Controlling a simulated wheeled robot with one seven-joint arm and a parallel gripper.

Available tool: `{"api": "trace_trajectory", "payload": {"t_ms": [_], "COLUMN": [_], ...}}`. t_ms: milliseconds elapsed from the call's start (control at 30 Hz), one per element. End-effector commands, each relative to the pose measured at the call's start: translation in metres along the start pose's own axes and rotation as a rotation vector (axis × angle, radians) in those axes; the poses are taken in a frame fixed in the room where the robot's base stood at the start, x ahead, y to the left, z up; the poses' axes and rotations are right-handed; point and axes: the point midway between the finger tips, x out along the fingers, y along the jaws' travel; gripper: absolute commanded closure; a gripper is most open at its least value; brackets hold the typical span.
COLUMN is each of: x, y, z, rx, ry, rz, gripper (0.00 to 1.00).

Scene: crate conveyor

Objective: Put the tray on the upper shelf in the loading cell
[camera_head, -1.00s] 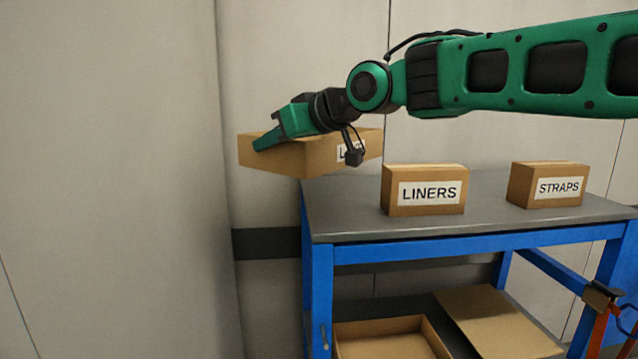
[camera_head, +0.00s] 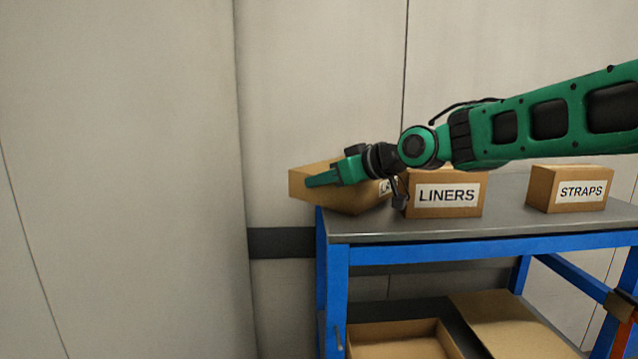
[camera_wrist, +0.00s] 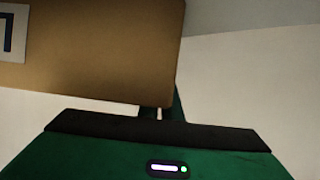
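No tray is held. My gripper (camera_head: 322,180) is on a brown cardboard box (camera_head: 347,204) at the left end of the bench, and appears shut on it. One green finger lies along the box's near upper side; the other is hidden. The box is slightly tilted and sticks out past the bench's left edge. I cannot tell whether it touches the top. Its label is mostly hidden by my wrist. In the wrist view the box (camera_wrist: 95,50) fills the upper left, with part of a label. An open, shallow cardboard tray (camera_head: 400,345) sits on the lower shelf.
The blue bench (camera_head: 480,244) has a grey top. A LINERS box (camera_head: 445,211) stands close right of the held box, and a STRAPS box (camera_head: 569,202) farther right. A flat cardboard piece (camera_head: 515,325) lies on the lower shelf. A wall (camera_head: 120,150) stands left.

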Motion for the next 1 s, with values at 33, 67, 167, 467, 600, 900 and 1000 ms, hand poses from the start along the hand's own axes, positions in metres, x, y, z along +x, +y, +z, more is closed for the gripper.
{"api": "trace_trajectory", "payload": {"t_ms": [33,67,167,467,600,900,1000], "x": [0.000,0.000,0.000,0.000,-0.003,-0.049,-0.069], "y": [0.001,0.001,0.001,0.001,0.002,0.002,0.002], "z": [0.000,0.000,0.000,0.000,0.000,-0.001,0.000], "rx": [-0.001,-0.001,-0.001,0.000,-0.001,-0.001,0.000], "ry": [0.002,0.002,0.002,0.001,0.001,0.003,0.002], "rz": [0.002,0.003,0.003,0.002,0.003,0.006,0.006], "gripper": [1.00,1.00,1.00,0.77,0.77,0.77,0.77]}}
